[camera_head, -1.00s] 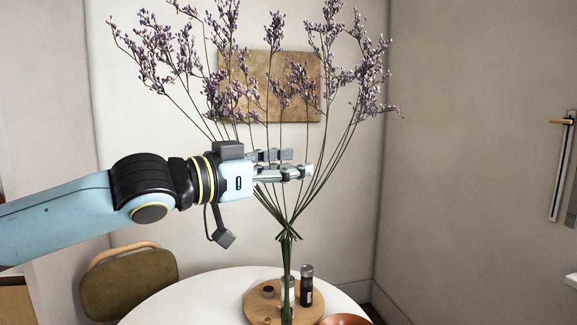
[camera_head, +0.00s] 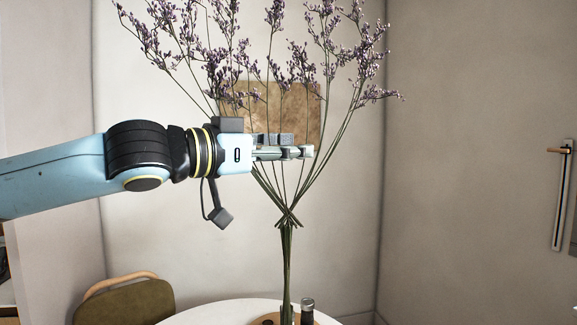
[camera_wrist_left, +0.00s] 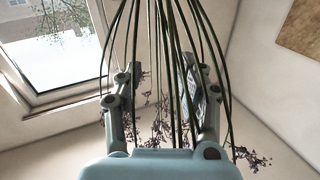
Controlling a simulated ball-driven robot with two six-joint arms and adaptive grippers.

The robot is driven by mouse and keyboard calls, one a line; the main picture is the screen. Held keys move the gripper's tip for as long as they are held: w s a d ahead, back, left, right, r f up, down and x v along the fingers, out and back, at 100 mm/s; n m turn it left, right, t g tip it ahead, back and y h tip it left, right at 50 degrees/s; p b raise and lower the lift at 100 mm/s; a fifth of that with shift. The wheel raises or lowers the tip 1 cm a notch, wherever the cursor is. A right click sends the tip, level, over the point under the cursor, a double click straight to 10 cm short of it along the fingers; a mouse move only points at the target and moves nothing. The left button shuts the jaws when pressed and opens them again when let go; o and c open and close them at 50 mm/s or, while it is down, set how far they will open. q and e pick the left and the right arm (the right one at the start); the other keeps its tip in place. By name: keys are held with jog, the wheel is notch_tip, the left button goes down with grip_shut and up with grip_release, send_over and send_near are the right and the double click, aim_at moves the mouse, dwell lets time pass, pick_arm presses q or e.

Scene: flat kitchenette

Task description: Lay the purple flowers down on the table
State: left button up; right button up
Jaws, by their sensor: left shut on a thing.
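The purple flowers (camera_head: 228,55) are a tall bunch on long thin green stems that fan out at the top, cross in a knot and run down together. My left gripper (camera_head: 297,152) reaches in from the left and is shut on some of the stems above the crossing, holding the bunch upright. In the left wrist view, stems pass between and around the two fingers of my left gripper (camera_wrist_left: 158,100). The table (camera_head: 225,312) is white and round, at the bottom edge. The stem ends are low over it, and whether they touch anything is unclear. My right gripper is out of view.
A dark bottle (camera_head: 307,310) stands on a round wooden board on the table, close by the stems. A chair (camera_head: 130,300) is at the lower left. A brown panel (camera_head: 310,110) hangs on the wall behind. A window (camera_wrist_left: 62,50) shows in the left wrist view.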

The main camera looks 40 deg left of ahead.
aim_at(289, 114)
pick_arm(q)
jog(key=shift+r, duration=2.85)
jog(key=shift+f, duration=0.15)
